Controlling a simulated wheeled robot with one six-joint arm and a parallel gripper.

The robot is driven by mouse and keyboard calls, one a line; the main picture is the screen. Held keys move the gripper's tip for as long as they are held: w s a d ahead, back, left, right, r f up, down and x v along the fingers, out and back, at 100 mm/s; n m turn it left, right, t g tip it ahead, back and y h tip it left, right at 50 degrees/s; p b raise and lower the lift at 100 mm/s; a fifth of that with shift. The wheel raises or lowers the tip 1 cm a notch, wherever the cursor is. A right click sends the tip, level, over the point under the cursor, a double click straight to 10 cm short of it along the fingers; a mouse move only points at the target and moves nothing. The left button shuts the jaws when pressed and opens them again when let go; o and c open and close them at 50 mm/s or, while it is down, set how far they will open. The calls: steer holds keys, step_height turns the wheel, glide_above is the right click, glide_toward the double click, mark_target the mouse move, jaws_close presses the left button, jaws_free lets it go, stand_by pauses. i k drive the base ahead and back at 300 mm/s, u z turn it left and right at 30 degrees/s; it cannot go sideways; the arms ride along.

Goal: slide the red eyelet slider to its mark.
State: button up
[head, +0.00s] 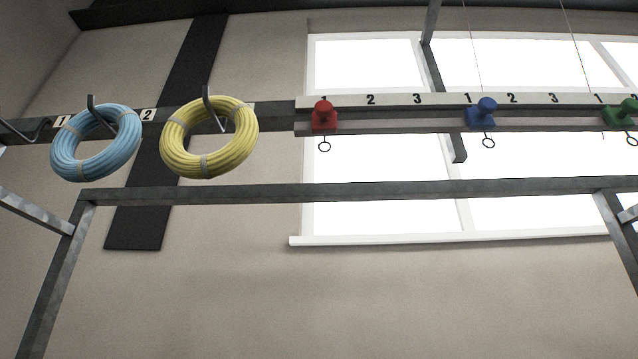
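The red eyelet slider (324,117) sits on the rail (400,122) near its left end, below the first number 1 of the scale strip (395,100). A small dark ring hangs under it. The marks 2 and 3 lie to its right on the strip. My gripper does not show in the head view.
A blue slider (486,112) and a green slider (622,113) sit farther right on the same rail. A blue coil (97,143) and a yellow coil (209,137) hang on hooks at left. A grey crossbar (380,190) runs below the rail.

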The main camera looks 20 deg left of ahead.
mark_target(324, 118)
steer(key=u, duration=1.7)
steer(key=k, duration=0.35)
steer(key=z, duration=0.6)
